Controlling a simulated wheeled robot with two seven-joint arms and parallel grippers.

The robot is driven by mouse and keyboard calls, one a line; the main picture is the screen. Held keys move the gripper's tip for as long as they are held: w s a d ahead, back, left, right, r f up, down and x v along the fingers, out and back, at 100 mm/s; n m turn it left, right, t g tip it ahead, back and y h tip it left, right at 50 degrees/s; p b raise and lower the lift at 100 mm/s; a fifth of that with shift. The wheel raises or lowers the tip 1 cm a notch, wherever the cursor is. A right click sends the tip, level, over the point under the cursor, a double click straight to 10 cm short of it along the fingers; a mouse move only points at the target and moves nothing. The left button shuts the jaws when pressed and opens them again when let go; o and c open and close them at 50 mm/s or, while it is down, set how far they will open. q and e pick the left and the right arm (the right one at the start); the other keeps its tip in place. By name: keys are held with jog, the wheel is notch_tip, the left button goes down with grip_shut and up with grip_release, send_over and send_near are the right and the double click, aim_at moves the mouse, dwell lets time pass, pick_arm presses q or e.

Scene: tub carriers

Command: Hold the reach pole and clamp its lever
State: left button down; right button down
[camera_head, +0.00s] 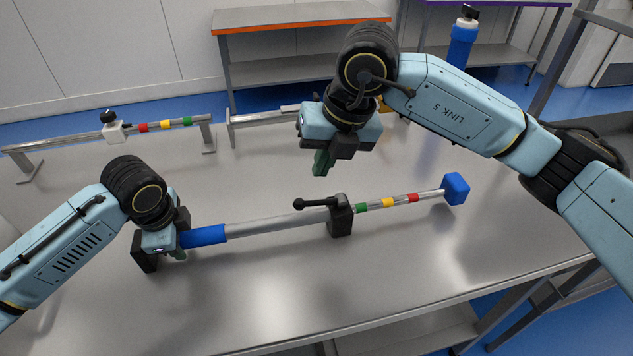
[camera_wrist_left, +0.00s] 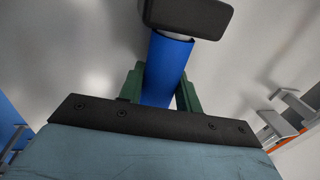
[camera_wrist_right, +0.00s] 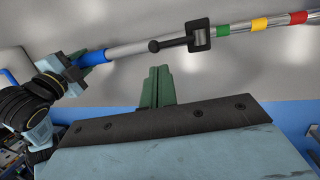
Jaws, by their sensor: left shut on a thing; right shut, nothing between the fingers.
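The reach pole (camera_head: 275,222) lies across the metal table. It has a blue grip at its left end, green, yellow and red bands, and a blue block (camera_head: 456,188) at its right end. A black clamp (camera_head: 340,214) sits around its middle, with a black lever (camera_head: 312,203) pointing left along the pole. My left gripper (camera_head: 180,250) is shut on the blue grip (camera_wrist_left: 166,70), beside the black end piece (camera_wrist_left: 188,15). My right gripper (camera_head: 322,163) is shut and empty, above and behind the lever. The lever also shows in the right wrist view (camera_wrist_right: 170,43), beyond the fingers.
A low metal rail (camera_head: 262,115) lies behind my right gripper. An orange-edged bench (camera_head: 290,45) stands behind. The table front is clear.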

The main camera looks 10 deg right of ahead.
jog(key=v, duration=0.5)
jog(key=shift+a, duration=0.2)
pick_arm(q)
jog(key=c, duration=0.9)
grip_release()
notch_tip(320, 180, up, 12)
jog(key=s, duration=0.2)
jog(key=shift+s, duration=0.2)
jog(key=shift+f, duration=0.1)
